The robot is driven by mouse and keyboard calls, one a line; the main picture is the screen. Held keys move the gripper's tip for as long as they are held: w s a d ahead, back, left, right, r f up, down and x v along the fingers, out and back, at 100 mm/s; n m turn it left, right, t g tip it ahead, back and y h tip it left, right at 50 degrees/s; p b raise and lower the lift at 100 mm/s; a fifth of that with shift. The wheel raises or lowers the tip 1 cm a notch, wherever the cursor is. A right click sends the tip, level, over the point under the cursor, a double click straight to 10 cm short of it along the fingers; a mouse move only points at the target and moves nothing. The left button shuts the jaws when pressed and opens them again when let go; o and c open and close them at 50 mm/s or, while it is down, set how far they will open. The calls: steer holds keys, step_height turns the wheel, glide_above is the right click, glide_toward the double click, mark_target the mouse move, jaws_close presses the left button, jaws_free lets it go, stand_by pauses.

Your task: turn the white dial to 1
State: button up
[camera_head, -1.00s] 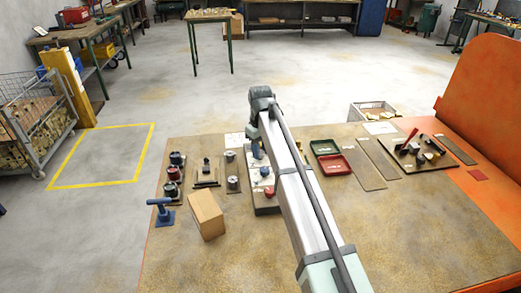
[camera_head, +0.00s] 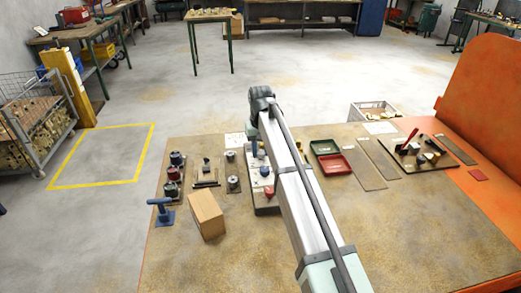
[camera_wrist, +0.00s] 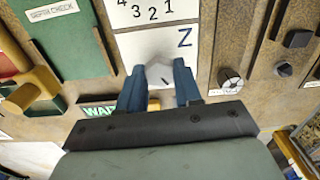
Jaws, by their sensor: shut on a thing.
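The white dial (camera_wrist: 160,74) shows in the wrist view between my blue fingertips, at the bottom of a white card (camera_wrist: 157,42). The card carries the digits 4, 3, 2, 1 and a large Z. My gripper (camera_wrist: 160,88) is shut on the dial, with one finger at each side. A dark mark shows on the dial, but I cannot tell which digit it points to. In the head view, the panel (camera_head: 266,208) stands left of my arm, and my arm hides part of it. The dial is not clear there.
A red knob (camera_head: 269,191) is on the panel's near part. A cardboard box (camera_head: 206,214) and a blue T-handle (camera_head: 161,210) stand to the left. Red and green trays (camera_head: 333,164) lie to the right. The near tabletop is clear.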

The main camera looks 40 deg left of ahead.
mark_target(260, 152)
steer(key=shift+m, duration=0.3)
steer(key=o, duration=1)
steer(key=shift+o, duration=0.2)
step_height(260, 152, up, 14)
steer(key=shift+f, duration=0.1)
stand_by(0.5)
